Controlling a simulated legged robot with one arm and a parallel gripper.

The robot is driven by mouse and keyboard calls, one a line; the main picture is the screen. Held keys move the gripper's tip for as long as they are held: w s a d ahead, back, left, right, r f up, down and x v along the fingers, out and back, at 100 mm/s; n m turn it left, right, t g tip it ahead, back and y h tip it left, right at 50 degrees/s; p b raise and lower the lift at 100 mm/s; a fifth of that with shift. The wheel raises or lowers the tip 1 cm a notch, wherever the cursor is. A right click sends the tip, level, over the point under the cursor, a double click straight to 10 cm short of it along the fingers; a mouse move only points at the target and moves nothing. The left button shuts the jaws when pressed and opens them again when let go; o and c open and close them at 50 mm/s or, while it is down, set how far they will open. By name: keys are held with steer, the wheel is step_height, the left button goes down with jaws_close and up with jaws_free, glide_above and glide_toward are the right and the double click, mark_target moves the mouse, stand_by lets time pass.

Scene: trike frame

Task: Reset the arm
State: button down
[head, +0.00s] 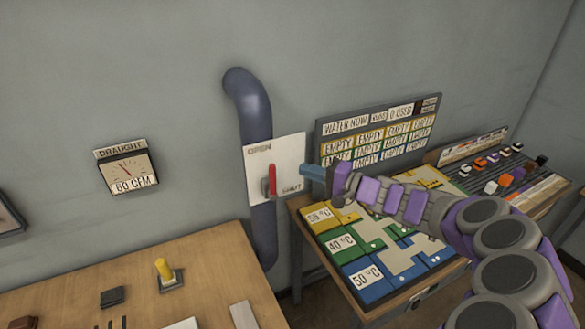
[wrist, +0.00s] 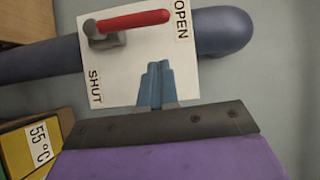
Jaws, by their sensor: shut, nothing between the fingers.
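My gripper (head: 312,173) is shut and empty, its blue fingertips close to the right edge of a white plate (head: 290,150) marked OPEN and SHUT. The red lever (head: 272,180) on the plate points upward from its grey pivot, which sits near the SHUT label. In the wrist view the gripper's fingers (wrist: 157,85) are together in front of the plate's lower edge, and the red lever (wrist: 135,20) lies beyond them, apart from the fingertips. My arm reaches in from the right side of the head view.
A blue-grey pipe (head: 250,105) runs behind the plate. A table with coloured temperature tiles (head: 340,240) and a WATER NOW board (head: 375,130) stands right. A draught gauge (head: 127,170) hangs left. A wooden table (head: 215,265) with a yellow peg (head: 162,269) fills the lower left.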

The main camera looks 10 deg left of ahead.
steer(key=p+v, duration=0.1)
steer(key=v, duration=0.6)
steer(key=s+a+r+n+g+h, duration=0.1)
steer(key=s+a+r+n+g, duration=0.15)
steer(key=s, duration=0.45)
steer(key=s+a+r+n+g, duration=0.2)
steer(key=s+a+n+g, duration=0.15)
steer(key=s, duration=0.35)
steer(key=s+f+n+g+h, duration=0.15)
steer(key=s+h, duration=0.35)
steer(key=s, duration=0.6)
steer(key=s+d+f+m+h, duration=0.1)
steer(key=s+d+f+h, duration=0.3)
steer(key=s+d, duration=0.5)
steer(key=s+d+f+m+h, duration=0.2)
steer(key=s+d+f+h, duration=0.2)
steer(key=s+d, duration=0.5)
steer(key=g+h, duration=0.1)
steer(key=h, duration=0.1)
steer(key=shift+s+d+h, duration=0.3)
steer(key=shift+s+d, duration=0.05)
steer(key=shift+d, duration=0.05)
steer(key=shift+a, duration=0.2)
